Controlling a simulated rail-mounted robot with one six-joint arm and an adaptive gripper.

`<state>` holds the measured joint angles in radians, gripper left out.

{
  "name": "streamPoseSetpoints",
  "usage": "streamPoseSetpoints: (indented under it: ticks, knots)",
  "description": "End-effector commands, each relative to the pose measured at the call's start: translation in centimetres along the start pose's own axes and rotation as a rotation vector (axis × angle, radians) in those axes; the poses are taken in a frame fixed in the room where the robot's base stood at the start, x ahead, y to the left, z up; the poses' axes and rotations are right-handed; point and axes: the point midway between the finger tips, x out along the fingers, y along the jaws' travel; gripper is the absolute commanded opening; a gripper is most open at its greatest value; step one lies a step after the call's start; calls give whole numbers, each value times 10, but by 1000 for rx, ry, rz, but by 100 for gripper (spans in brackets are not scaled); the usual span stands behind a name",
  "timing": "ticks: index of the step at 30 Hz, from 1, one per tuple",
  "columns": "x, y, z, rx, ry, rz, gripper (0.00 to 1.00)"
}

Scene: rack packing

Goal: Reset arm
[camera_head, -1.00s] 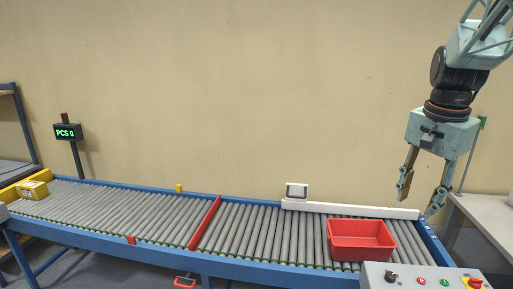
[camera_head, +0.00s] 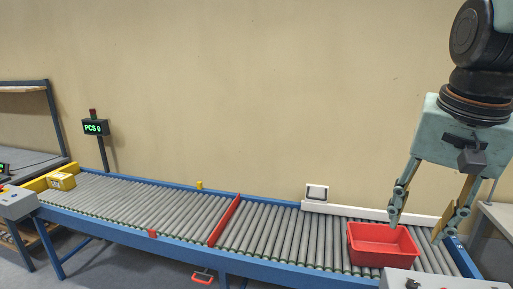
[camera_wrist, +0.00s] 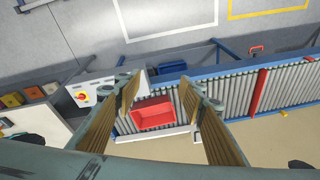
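My gripper (camera_head: 416,225) is open and empty at the right of the head view, in the air above the right end of the conveyor. Its two fingers are spread apart. In the wrist view my gripper (camera_wrist: 166,108) shows both fingers wide, with nothing between them but the scene far below. The red bin (camera_head: 384,261) sits on the rollers near the right end and looks empty. It also shows in the wrist view (camera_wrist: 153,113), below and between the fingers.
The roller conveyor (camera_head: 140,207) has a red divider (camera_head: 224,220) across it. A yellow box (camera_head: 61,181) sits at its left end. A display reading "PCS 0" (camera_head: 96,127) stands behind. A control panel (camera_head: 440,281) is at the front right. Shelves with several boxes (camera_wrist: 30,95) show in the wrist view.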

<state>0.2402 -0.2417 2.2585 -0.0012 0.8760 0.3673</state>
Motion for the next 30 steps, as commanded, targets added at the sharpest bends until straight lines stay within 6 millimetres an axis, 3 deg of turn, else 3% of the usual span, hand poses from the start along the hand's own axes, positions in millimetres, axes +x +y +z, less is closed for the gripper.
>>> streamPoseSetpoints:
  ticks: [14, 30]
  knots:
    - [-20, -5, 88, -269, 34, -41, 37]
    - [-24, 7, 174, -548, 73, -81, 37]
